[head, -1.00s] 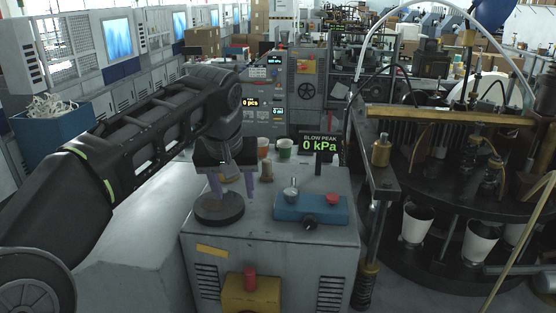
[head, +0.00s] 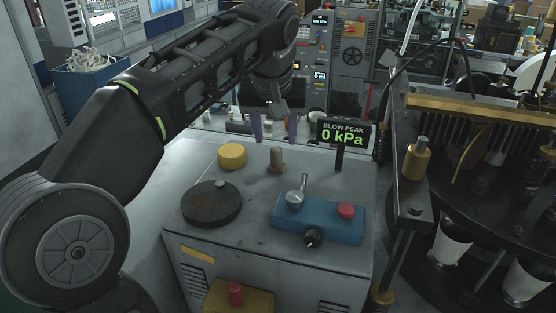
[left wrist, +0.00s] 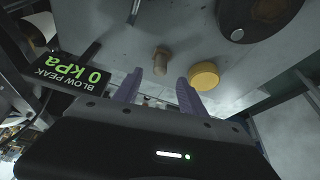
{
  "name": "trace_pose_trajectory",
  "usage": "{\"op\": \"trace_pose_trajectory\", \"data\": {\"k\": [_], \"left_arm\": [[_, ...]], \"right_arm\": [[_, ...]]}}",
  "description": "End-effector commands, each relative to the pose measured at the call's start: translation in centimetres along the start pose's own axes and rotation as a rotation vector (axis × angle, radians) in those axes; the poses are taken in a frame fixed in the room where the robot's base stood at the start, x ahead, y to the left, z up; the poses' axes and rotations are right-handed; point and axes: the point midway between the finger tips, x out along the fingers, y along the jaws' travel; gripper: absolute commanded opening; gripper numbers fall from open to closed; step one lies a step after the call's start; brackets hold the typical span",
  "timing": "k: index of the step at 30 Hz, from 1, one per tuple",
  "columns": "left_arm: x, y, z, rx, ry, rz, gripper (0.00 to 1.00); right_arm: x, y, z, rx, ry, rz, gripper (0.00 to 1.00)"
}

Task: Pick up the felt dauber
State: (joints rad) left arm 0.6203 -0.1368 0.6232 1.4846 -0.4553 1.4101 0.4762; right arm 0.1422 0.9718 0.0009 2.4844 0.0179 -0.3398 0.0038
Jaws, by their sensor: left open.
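The felt dauber looks like a short tan peg (head: 276,160) standing upright on the grey machine top (head: 310,178). In the left wrist view the dauber (left wrist: 160,60) shows between the lines of the two purple fingers. My left gripper (head: 274,128) is open and empty, with one finger to each side. In the head view its fingertips appear just above and behind the dauber, apart from it. In the wrist view the fingertips (left wrist: 160,78) stop short of it. My right gripper is not in view.
A yellow round pad (head: 232,156) sits close left of the dauber. A dark disc (head: 211,205) with a knob lies in front. A blue valve box (head: 318,220) with a lever is front right. The pressure display (head: 343,133) stands behind right on a post.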

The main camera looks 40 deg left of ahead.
Motion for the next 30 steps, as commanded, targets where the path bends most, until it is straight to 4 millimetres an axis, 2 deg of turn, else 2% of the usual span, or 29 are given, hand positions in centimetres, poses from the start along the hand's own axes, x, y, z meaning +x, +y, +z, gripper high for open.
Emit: {"op": "trace_pose_trajectory", "data": {"k": [3,6,17,30], "left_arm": [[1.8,0.0,0.2,0.0,-0.002,0.0,0.49],[2.5,0.0,0.2,0.0,-0.001,0.0,0.49],[2.5,0.0,0.1,0.0,-0.001,-0.001,0.49],[7.4,0.0,0.3,0.001,-0.002,0.0,0.49]], "right_arm": [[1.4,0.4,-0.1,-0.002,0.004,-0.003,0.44],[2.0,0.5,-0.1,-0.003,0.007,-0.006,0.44],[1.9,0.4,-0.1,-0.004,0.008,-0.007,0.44],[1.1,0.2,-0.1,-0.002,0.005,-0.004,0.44]]}}
